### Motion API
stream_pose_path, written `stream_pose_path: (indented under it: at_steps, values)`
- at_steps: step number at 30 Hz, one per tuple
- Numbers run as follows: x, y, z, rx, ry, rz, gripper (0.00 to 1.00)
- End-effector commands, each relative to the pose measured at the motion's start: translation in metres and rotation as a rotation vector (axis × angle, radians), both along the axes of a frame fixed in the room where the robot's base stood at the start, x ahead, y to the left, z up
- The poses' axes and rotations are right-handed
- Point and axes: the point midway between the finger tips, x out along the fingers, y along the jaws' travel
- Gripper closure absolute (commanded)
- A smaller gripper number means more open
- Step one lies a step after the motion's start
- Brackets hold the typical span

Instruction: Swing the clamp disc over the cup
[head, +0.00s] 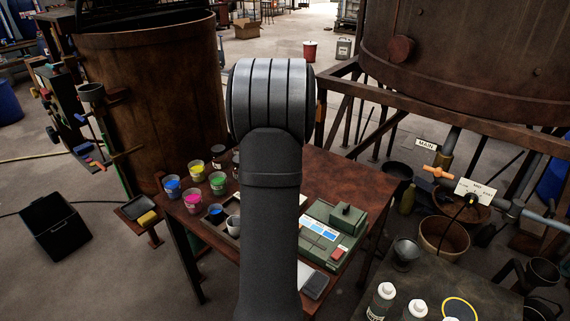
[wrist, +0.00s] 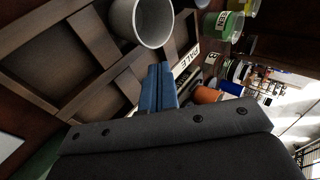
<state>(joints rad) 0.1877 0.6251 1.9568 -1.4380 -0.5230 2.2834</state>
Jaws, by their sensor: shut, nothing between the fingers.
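A pale grey cup (wrist: 150,22) stands mouth-open in the wrist view, close beyond my gripper. In the head view a grey cup (head: 233,224) shows on the table, partly hidden by my arm. My gripper (wrist: 160,72) shows in the wrist view as blue fingers closed together, empty, below the cup in the picture and apart from it. In the head view my arm hides the gripper. I cannot pick out the clamp disc with certainty in either view.
Several paint jars, one yellow (head: 196,167), stand on the brown table (head: 350,178) left of my arm. A green device (head: 333,233) stands to the right. A compartmented wooden tray (wrist: 85,62) lies beside the cup. A rusty vat (head: 155,95) stands behind left.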

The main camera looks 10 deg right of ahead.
Motion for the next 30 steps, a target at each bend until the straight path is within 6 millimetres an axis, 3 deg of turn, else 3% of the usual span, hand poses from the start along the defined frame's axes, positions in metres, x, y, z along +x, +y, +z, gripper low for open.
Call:
stream_pose_path:
  at_steps: [5, 8, 14, 21, 25, 30]
  values:
    - [0.026, -0.010, 0.008, 0.197, -0.128, -0.111, 1.00]
    - [0.043, -0.028, 0.017, 0.281, -0.237, -0.201, 1.00]
    - [0.068, -0.084, 0.034, 0.354, -0.481, -0.402, 1.00]
    - [0.073, -0.145, 0.045, 0.327, -0.683, -0.597, 1.00]
    - [0.072, -0.160, 0.047, 0.310, -0.727, -0.642, 1.00]
    - [0.083, -0.163, 0.047, 0.306, -0.737, -0.649, 1.00]
